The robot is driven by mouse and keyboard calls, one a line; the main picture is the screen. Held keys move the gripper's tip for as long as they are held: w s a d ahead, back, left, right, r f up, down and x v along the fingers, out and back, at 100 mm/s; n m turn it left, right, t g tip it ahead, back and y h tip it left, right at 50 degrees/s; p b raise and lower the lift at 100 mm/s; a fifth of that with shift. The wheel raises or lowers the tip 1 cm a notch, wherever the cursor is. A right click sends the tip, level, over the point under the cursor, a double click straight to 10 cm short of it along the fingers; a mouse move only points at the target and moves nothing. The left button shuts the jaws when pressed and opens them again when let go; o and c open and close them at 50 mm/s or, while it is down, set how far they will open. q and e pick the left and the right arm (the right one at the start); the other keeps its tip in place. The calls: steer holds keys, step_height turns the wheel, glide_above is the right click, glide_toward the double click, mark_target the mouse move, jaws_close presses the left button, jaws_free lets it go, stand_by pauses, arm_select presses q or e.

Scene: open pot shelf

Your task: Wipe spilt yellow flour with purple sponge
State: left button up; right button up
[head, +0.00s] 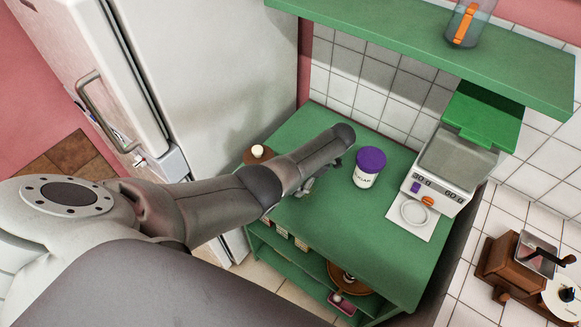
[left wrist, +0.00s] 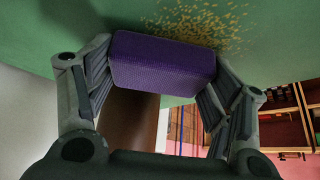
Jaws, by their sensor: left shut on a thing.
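The purple sponge (left wrist: 163,65) is held between the two fingers of my left gripper (left wrist: 165,72) in the left wrist view. The spilt yellow flour (left wrist: 212,20) is a patch of specks on the green top, just beyond the sponge and to its right in that view. I cannot tell whether the sponge touches the surface. In the head view my left gripper (head: 304,187) is partly hidden under my arm above the green counter (head: 335,225). The sponge and flour are not visible there. My right gripper is not in view.
A purple-lidded jar (head: 369,168) stands on the counter right of my left arm. A scale-like appliance (head: 446,172) with a white plate (head: 414,214) is farther right. A green shelf (head: 430,45) holds a glass jar (head: 468,23). A white fridge (head: 205,70) stands left.

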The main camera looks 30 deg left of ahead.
mark_target(310, 196)
arm_select(q)
steer(key=shift+s+d+f, duration=0.1)
steer(key=shift+d, duration=0.6)
steer(key=shift+s+d+f, duration=0.1)
steer(key=shift+d, duration=0.55)
steer(key=shift+s+d+r, duration=0.1)
steer(key=shift+d+r, duration=0.1)
steer(key=shift+d, duration=2.5)
steer(key=shift+f, duration=0.1)
steer(key=shift+a, duration=0.25)
steer(key=shift+a+f, duration=0.1)
steer(key=shift+a, duration=2.4)
steer(key=shift+w+a, duration=0.2)
steer(key=shift+a, duration=1.35)
steer(key=shift+w+a, duration=0.15)
steer(key=shift+a, duration=1.4)
steer(key=shift+r, duration=0.2)
